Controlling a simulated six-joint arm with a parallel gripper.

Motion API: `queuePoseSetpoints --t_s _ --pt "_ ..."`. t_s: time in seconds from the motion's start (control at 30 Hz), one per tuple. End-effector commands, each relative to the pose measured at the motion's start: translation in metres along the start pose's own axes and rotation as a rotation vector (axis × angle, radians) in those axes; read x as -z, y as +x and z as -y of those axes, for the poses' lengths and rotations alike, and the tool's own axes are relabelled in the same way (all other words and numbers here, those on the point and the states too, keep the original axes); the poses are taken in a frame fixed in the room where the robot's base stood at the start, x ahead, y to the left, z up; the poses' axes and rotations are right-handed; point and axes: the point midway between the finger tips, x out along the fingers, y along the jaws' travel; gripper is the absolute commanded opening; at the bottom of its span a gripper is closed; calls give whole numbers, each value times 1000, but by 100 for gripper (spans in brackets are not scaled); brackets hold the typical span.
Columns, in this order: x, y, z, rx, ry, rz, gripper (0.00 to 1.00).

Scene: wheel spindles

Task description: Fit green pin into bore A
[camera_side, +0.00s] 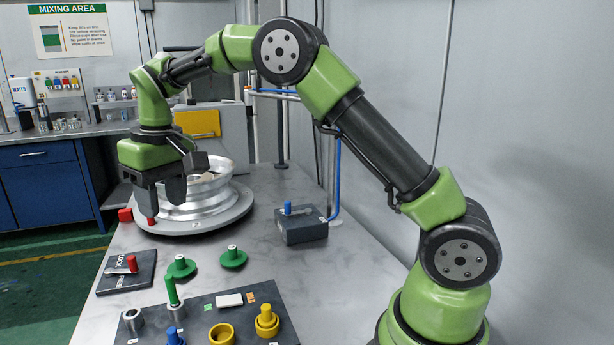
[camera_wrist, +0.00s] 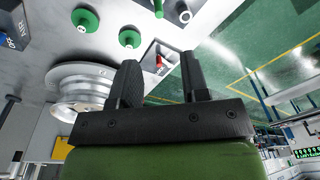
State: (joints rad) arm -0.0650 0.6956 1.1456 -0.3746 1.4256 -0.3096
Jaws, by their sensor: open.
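The green pin (camera_side: 171,290) stands upright at the dark plate (camera_side: 203,303) in the foreground, its lower end in or behind a steel collar (camera_side: 178,312). I cannot tell whether it is seated there. An empty steel ring (camera_side: 133,319) is to its left on the plate. I cannot read which bore is A. In the wrist view the green pin (camera_wrist: 158,8) is at the top edge, with a steel ring (camera_wrist: 185,16) to its right. My gripper (camera_side: 165,207) is open and empty, above the table and well behind the pin. Its two fingers (camera_wrist: 160,62) are spread apart.
A red-handled lock plate (camera_side: 126,270) lies left of the pin. Two green knobbed discs (camera_side: 181,267) (camera_side: 233,257) lie behind the plate. Blue (camera_side: 175,337) and yellow (camera_side: 267,321) parts are on the plate. A wheel rim (camera_side: 200,190) and a blue-knobbed block (camera_side: 302,226) stand farther back.

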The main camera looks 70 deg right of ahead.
Motion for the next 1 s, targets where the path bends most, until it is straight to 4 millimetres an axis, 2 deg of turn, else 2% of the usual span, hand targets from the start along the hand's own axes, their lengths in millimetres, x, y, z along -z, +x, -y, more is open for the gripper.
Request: queuePoseSetpoints --t_s 0.03,0.2,0.3,0.4,0.6,0.7,0.83,1.0 --pt "-12 -25 -1 15 17 -40 42" --pt "-63 -81 -3 69 80 -159 42" --pt "-100 -103 -5 101 120 -227 42" --pt "-138 -116 -7 135 162 -297 42" --pt "-208 -116 -10 199 242 -421 42" --pt "-230 -108 -11 222 272 -462 42" --pt "-245 -101 -12 239 294 -492 42" --pt "-249 -98 -12 243 301 -498 42"
